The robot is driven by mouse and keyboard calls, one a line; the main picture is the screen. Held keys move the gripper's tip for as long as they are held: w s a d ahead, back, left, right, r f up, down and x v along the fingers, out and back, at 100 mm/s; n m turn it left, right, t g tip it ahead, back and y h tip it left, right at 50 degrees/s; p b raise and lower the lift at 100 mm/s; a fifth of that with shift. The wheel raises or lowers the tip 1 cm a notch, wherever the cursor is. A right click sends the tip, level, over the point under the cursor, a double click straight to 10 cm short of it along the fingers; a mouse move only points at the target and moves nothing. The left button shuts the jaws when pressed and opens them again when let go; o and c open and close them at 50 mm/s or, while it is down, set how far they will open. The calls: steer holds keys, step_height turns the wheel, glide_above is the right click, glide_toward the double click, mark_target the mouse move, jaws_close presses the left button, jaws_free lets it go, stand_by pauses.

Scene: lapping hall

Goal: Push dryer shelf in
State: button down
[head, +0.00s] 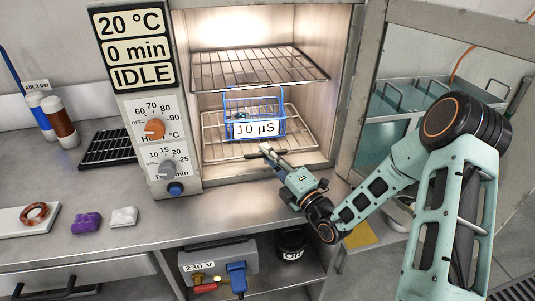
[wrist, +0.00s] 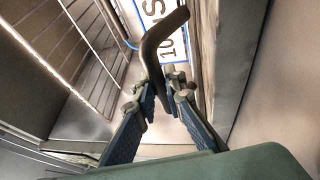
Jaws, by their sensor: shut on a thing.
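The dryer (head: 345,60) stands open with two wire shelves inside. The upper shelf (head: 260,70) is empty. The lower shelf (head: 215,135) carries a blue wire basket (head: 283,117) with a "10 µS" label, also in the wrist view (wrist: 152,8). My gripper (head: 274,157) is at the dryer's opening, in front of the lower shelf. How the handle joins the shelf is hidden.
The dryer door (head: 455,28) is swung open to the right, behind my arm. A control panel (head: 150,120) reading "20 °C, 0 min, IDLE" stands left of the opening.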

steer(key=shift+w+a+r+p, duration=0.1)
steer(key=shift+w+a+p, duration=0.15)
steer(key=shift+w, duration=0.5)
steer(key=shift+w+a+r+p, duration=0.15)
steer(key=shift+w+p, duration=0.15)
steer(key=shift+w, duration=0.45)
steer(key=shift+f, duration=0.1)
steer(key=c, duration=2)
jaws_free()
steer(key=shift+w+f, duration=0.1)
steer(key=shift+w, duration=0.05)
steer(key=shift+o, duration=0.2)
